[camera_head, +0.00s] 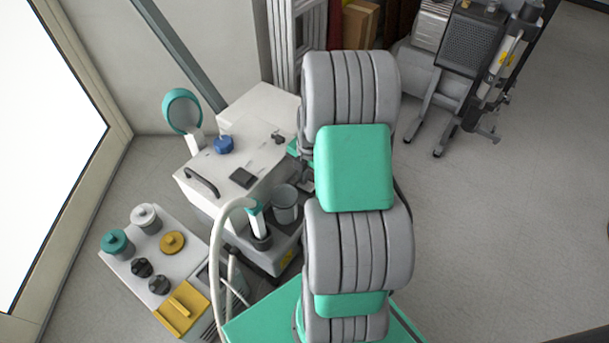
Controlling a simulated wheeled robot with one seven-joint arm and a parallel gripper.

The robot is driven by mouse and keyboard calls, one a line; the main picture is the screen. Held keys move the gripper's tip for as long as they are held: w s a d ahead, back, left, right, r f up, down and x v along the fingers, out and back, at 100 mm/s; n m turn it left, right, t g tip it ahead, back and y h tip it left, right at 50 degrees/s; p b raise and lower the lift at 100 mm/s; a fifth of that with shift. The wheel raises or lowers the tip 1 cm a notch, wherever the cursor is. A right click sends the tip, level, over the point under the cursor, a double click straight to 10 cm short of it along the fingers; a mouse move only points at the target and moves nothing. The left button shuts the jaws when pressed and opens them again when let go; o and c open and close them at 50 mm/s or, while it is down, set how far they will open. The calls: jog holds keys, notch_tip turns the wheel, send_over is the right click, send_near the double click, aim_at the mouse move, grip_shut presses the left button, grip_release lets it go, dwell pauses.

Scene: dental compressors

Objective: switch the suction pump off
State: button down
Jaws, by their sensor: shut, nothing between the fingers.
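A white wheeled unit (215,172) stands left of my arm and looks like the suction pump. Its top carries a blue knob (224,145), a dark handle (202,183), a small dark square part (243,178) and a small dark fitting (278,138). I cannot tell which part is the switch or its position. A pale hose (218,240) curves beside a teal-and-white handpiece (257,220) at its front. A grey cup (285,203) sits beside the handpiece. My grey and green arm covers the unit's right side. My gripper's fingers cannot be made out behind it.
A second white unit (190,262) at lower left has several knobs and a yellow lid (183,309). A round teal-rimmed part (183,110) rises behind the pump. A dark machine on legs (468,45) stands at top right. The floor (510,220) at right is clear.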

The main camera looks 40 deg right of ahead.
jog(key=shift+s+f, duration=0.15)
jog(key=shift+s+d+r+p, duration=0.1)
jog(key=shift+s+d+p, duration=0.1)
jog(key=shift+s, duration=0.15)
jog(key=shift+s+d+r+p, duration=0.1)
jog(key=shift+s+p, duration=0.1)
jog(key=shift+s, duration=0.15)
notch_tip(320, 180, up, 14)
jog(key=s+p, duration=0.1)
jog(key=p, duration=0.5)
jog(key=shift+s+d, duration=0.25)
jog(key=shift+s, duration=0.05)
